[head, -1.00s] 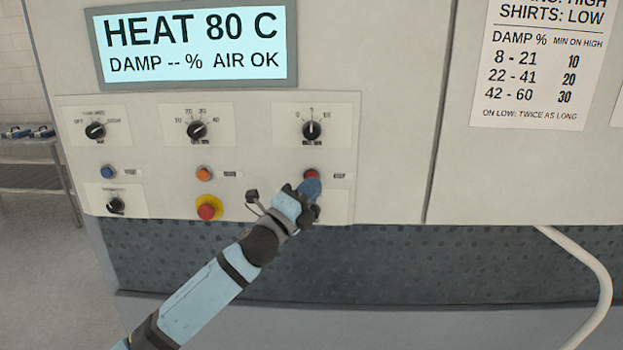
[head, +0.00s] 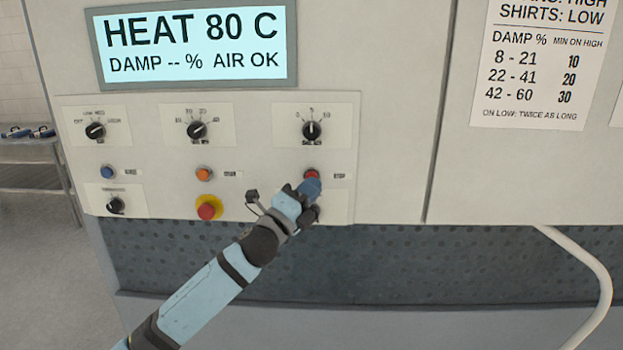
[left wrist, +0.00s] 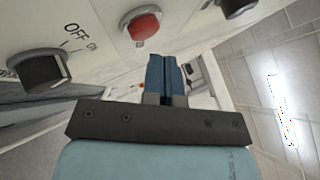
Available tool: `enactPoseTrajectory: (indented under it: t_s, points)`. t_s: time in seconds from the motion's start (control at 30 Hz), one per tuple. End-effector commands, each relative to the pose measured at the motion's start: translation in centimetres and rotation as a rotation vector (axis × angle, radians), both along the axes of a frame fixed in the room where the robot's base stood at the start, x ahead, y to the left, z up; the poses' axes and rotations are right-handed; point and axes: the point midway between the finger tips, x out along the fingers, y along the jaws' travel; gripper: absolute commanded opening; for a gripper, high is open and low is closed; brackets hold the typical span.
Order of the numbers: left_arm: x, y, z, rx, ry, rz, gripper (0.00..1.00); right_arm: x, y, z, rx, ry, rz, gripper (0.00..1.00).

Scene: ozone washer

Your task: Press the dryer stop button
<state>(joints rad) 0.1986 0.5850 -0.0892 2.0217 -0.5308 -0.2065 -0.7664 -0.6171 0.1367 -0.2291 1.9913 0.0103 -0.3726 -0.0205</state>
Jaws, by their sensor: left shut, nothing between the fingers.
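The red stop button (head: 312,174) is on the right of the control panel, with a small label (head: 340,176) beside it. My left gripper (head: 312,187) is at the panel just below that button, and its blue fingertips overlap the button's lower edge in the head view. In the left wrist view the red button (left wrist: 144,26) is just beyond and left of the shut blue fingers (left wrist: 166,72). A gap shows between fingertips and button there. The fingers hold nothing. My right gripper is not in view.
A blue button (head: 107,172), an orange button (head: 204,174) and a red emergency button on yellow (head: 208,208) are to the left. Several black knobs, such as this one (head: 312,130), are on the panel. The display (head: 195,45) reads HEAT 80 C. A white hose (head: 590,265) hangs at right.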

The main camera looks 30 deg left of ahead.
Motion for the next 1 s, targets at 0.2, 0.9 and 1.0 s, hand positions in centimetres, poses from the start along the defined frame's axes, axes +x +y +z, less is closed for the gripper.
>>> enactPoseTrajectory:
  t_s: [0.2,0.9,1.0]
  points:
    - [0.0,0.0,0.0,0.0,0.0,0.0,0.0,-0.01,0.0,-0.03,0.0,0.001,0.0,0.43]
    - [0.72,0.45,0.0,0.0,0.0,0.0,0.0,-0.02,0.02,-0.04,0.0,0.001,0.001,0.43]
    - [0.75,0.46,0.0,0.0,0.0,0.0,0.0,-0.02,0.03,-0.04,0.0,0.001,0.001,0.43]
